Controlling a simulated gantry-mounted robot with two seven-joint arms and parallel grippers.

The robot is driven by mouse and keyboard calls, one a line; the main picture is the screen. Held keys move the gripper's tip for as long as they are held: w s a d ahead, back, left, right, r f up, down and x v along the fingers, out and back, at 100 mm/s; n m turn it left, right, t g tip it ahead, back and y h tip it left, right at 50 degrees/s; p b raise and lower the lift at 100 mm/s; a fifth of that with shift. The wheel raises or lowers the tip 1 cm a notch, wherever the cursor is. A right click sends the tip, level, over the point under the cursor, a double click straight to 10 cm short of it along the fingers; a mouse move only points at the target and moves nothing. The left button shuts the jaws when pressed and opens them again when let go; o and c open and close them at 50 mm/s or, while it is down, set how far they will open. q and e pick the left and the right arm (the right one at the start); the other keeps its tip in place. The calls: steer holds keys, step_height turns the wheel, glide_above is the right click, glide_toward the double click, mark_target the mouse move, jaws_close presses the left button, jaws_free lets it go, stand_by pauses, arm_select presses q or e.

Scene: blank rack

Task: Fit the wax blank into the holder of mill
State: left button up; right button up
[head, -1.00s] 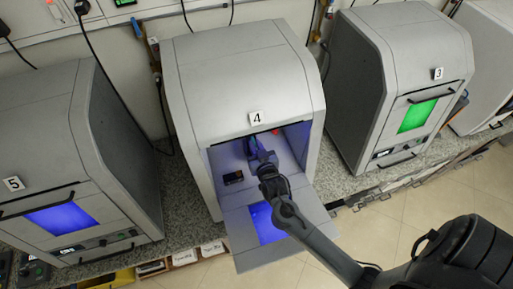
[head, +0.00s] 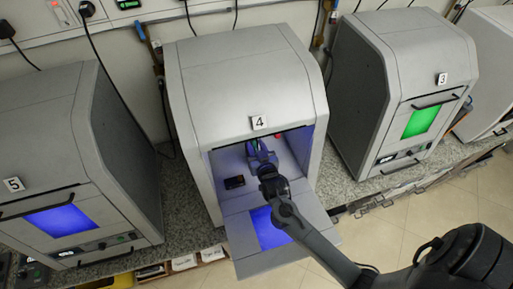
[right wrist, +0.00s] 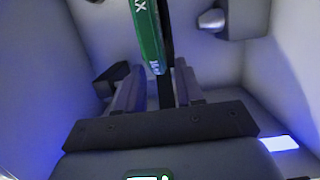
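Mill 4 (head: 235,80) stands in the middle of the head view with its front door (head: 238,236) folded down. My right gripper (head: 262,155) is inside its lit chamber. In the right wrist view the gripper (right wrist: 158,85) has its two fingers close on either side of a green, lettered wax blank (right wrist: 147,35), seen nearly edge-on. The blank's near end sits between the fingertips and its far end runs out of the top of the picture. I cannot make out the holder, or whether the blank touches it. My left gripper is not in view.
A silver, rounded fitting (right wrist: 211,20) sticks out at the upper right of the chamber. A dark box (right wrist: 110,82) is left of the fingers. The chamber walls are close on both sides. Closed mills 5 (head: 40,150) and 3 (head: 400,80) stand to either side.

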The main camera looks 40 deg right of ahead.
steer(key=shift+o, duration=0.4)
steer(key=shift+s+a, duration=0.25)
steer(key=shift+s, duration=0.25)
steer(key=b+v, duration=0.1)
steer(key=v, duration=0.8)
steer(key=shift+s+r+b, duration=0.2)
steer(key=shift+s+b, duration=0.15)
steer(key=shift+a, duration=0.1)
